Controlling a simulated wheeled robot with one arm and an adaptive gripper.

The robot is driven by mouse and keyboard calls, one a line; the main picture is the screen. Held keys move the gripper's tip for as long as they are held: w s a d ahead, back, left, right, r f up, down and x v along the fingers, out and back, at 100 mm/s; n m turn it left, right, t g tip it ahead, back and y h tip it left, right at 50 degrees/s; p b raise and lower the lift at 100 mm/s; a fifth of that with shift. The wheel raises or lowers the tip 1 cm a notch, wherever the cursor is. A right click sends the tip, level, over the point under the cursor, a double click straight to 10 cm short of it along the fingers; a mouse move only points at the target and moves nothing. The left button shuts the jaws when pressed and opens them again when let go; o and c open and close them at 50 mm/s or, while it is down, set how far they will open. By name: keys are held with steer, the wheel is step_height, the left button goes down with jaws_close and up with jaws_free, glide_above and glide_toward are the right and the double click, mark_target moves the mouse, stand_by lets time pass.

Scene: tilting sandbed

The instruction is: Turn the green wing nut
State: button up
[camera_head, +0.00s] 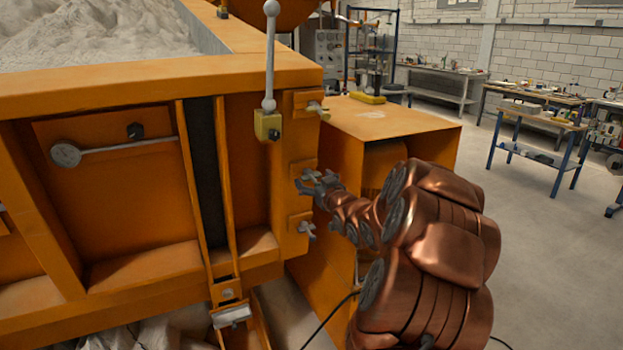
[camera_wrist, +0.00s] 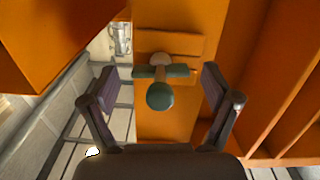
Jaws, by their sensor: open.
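The green wing nut (camera_wrist: 160,96) sits on a bolt on an orange plate, near the middle of the wrist view. Its two wings stick out left and right behind a round end. My gripper (camera_head: 308,182) is open at the middle plate on the orange frame's right post in the head view. In the wrist view, one finger is left and one right of the nut, with a gap on both sides. In the head view I cannot make out the green nut; my gripper covers that spot.
A yellowish wing nut (camera_head: 317,110) is above my gripper and a grey one (camera_head: 307,228) below it. A lever with a ball end (camera_head: 270,60) stands left of the upper one. An orange cabinet (camera_head: 400,120) is behind my arm. Open floor lies right.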

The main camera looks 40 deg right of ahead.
steer(key=v, duration=1)
steer(key=shift+r, duration=0.1)
stand_by(0.3)
steer(key=s+a+f+n+g+y, duration=0.1)
steer(key=a+f+g, duration=0.4)
steer(key=a, duration=0.4)
steer(key=s+a+f+g+y, duration=0.1)
steer(key=a+f+g+y, duration=0.1)
steer(key=a+f+g, duration=0.45)
steer(key=s+a+n+g+y, duration=0.1)
steer(key=s+a+g+y, duration=0.2)
steer(key=s+a, duration=2.1)
steer(key=s+g, duration=0.1)
steer(key=g, duration=0.3)
steer(key=shift+s+a+n, duration=0.3)
steer(key=shift+a+n, duration=0.05)
steer(key=shift+n, duration=0.05)
